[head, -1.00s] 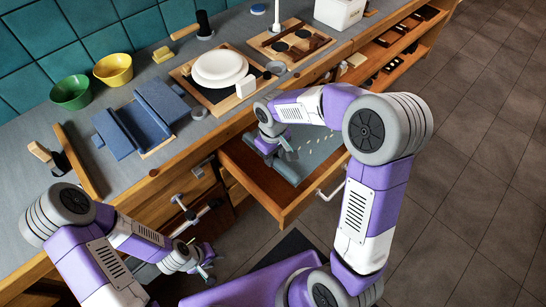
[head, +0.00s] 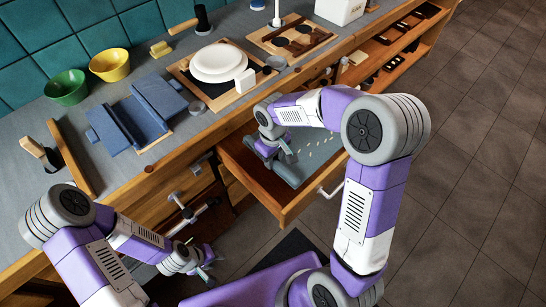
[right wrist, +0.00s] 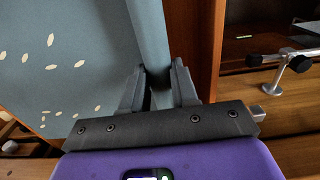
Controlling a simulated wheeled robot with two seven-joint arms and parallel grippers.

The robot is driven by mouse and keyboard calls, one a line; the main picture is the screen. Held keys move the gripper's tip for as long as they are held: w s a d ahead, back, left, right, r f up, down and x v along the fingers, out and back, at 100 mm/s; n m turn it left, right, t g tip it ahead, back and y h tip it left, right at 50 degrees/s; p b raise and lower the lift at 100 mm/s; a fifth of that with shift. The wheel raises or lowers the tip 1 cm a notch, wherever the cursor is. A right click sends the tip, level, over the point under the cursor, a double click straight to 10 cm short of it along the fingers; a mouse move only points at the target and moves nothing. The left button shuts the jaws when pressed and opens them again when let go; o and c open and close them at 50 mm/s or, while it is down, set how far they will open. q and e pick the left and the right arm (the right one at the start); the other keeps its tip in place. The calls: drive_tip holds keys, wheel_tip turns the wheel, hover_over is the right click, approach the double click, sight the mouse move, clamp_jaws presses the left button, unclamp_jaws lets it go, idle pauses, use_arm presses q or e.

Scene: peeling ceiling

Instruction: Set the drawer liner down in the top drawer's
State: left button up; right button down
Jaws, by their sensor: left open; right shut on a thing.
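The drawer liner is a blue-grey sheet with pale leaf-shaped marks (head: 311,149), lying inside the open top drawer (head: 262,190). In the right wrist view the liner (right wrist: 65,75) fills the left side, with its near edge turned up. My right gripper (head: 274,150) is inside the drawer at its left side; in the right wrist view its fingers (right wrist: 160,75) are shut on the turned-up edge of the liner. My arm and gripper hide part of the liner, so I cannot tell whether all of it lies flat. My left gripper (head: 207,263) is open and empty, low in front of the cabinet.
The drawer's metal handle (head: 330,188) sticks out at its front. On the counter stand a blue folded rack (head: 140,115), green (head: 66,88) and yellow (head: 110,65) bowls, and white plates (head: 218,62). Clear floor lies at the right.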

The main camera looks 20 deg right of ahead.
sight(273, 181)
drive_tip(key=shift+f+b, duration=3.55)
drive_tip(key=shift+f, duration=1.8)
drive_tip(key=c, duration=0.8)
unclamp_jaws()
drive_tip(key=shift+r, duration=0.1)
wheel_tip(273, 181, up, 8)
drive_tip(key=p, duration=0.2)
drive_tip(key=shift+f+p, duration=0.25)
drive_tip(key=shift+p, duration=0.05)
